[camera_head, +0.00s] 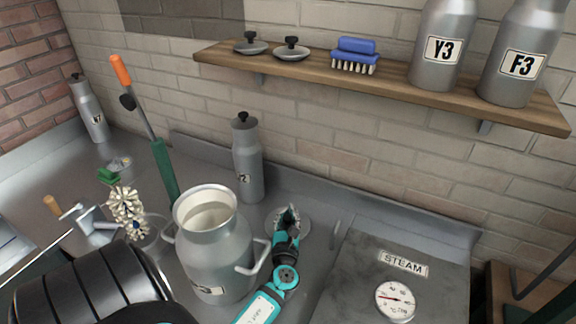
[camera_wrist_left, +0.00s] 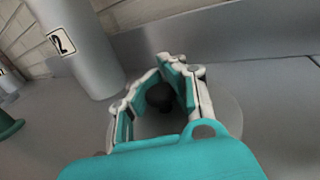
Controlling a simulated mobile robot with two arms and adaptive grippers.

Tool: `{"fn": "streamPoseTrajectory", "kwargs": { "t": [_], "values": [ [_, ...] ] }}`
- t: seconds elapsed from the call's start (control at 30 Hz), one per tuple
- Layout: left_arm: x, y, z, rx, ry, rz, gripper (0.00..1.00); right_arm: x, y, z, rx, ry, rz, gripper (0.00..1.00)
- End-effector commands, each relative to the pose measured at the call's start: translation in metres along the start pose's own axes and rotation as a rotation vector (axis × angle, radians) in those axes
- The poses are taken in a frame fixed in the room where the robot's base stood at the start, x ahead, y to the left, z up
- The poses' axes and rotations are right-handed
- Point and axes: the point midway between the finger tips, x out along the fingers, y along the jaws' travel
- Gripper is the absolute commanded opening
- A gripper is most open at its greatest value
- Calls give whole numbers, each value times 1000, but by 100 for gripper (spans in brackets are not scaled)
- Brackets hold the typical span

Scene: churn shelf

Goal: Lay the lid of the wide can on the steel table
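The wide can (camera_head: 213,255) stands on the steel table (camera_head: 333,214) with its mouth open and no lid on it. Its lid (camera_head: 303,228), a grey disc, is low at the tabletop just right of the can. It also shows in the left wrist view (camera_wrist_left: 229,112), with its black knob (camera_wrist_left: 160,96) between the fingers. My left gripper (camera_head: 289,215) reaches over the lid, and its fingers (camera_wrist_left: 163,88) sit close on both sides of the knob. Whether the lid's underside touches the table is hard to see. My right gripper is not in view.
A slim can (camera_head: 247,165) stands behind the lid. A green-handled tool (camera_head: 163,170) and whisk-like parts (camera_head: 127,208) are on the left. A STEAM panel with a gauge (camera_head: 395,301) is on the right. The wall shelf (camera_head: 390,84) holds two small lids, a brush and cans.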

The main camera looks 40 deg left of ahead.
Motion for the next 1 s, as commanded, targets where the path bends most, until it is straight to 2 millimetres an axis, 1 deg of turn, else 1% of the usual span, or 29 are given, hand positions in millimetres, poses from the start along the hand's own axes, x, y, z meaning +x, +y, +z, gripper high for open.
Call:
{"fn": "streamPoseTrajectory", "kwargs": {
  "t": [0.03,0.2,0.23,0.27,0.53,0.67,0.7,0.73,1.0],
  "values": [
    [-2,0,-5,1,11,-1,8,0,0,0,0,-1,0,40],
    [-3,0,-7,2,14,-1,30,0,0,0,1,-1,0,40],
    [-3,0,-7,2,14,-1,34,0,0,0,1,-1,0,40],
    [-3,0,-7,2,15,-1,36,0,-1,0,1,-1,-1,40],
    [-4,0,-7,2,18,-1,36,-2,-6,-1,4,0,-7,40],
    [-4,0,6,2,17,0,36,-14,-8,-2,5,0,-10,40],
    [-7,1,7,2,18,-1,36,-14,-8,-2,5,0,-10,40],
    [-14,1,1,3,19,-2,36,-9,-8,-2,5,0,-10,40],
    [-75,1,4,2,13,-1,36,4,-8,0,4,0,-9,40]
  ]
}}
